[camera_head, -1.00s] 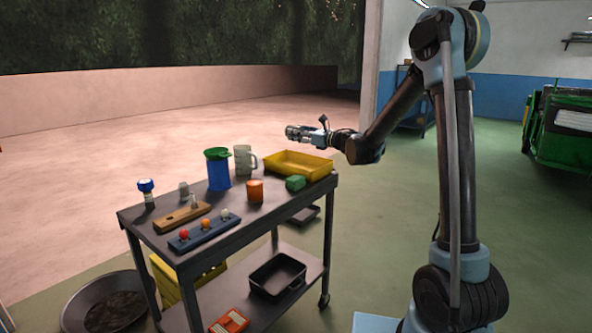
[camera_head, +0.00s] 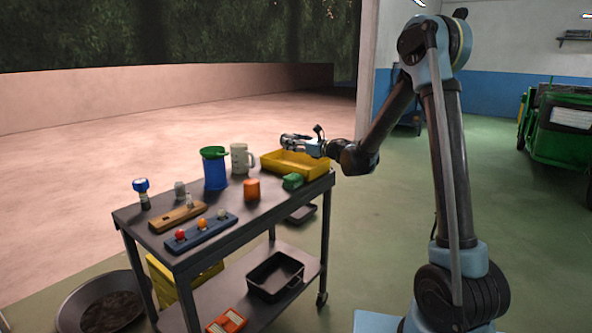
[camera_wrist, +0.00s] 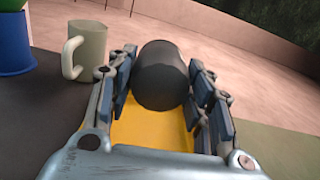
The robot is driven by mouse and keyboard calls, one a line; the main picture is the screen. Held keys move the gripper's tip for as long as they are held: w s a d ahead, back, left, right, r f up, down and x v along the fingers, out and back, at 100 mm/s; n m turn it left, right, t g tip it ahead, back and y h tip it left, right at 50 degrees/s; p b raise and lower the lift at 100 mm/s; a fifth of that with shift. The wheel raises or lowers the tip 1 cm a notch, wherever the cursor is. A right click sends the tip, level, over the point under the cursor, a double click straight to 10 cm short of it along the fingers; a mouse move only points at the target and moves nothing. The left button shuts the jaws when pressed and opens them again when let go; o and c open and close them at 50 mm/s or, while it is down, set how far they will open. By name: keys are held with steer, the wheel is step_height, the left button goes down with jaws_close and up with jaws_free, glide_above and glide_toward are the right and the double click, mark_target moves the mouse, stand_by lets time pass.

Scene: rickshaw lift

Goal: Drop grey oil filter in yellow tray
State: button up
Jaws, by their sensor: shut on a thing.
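The grey oil filter (camera_wrist: 161,75) is a dark grey cylinder between the fingers of my gripper (camera_wrist: 165,88) in the wrist view. My gripper is shut on it. The yellow tray (camera_head: 290,172) stands at the back right corner of the dark cart top. In the head view my gripper (camera_head: 294,141) is over the tray's far side, close above its rim. The wrist view shows the yellow tray (camera_wrist: 150,126) beneath the filter and fingers. The filter is hard to make out in the head view.
A beige mug (camera_head: 241,158) stands left of the tray, with a blue container with a green top (camera_head: 214,168) beside it. Several small items lie on the cart's left half.

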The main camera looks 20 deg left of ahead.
steer(key=shift+f, duration=0.75)
steer(key=o, duration=1.3)
steer(key=shift+c, duration=0.2)
steer(key=v, duration=1.2)
steer(key=shift+f, duration=0.1)
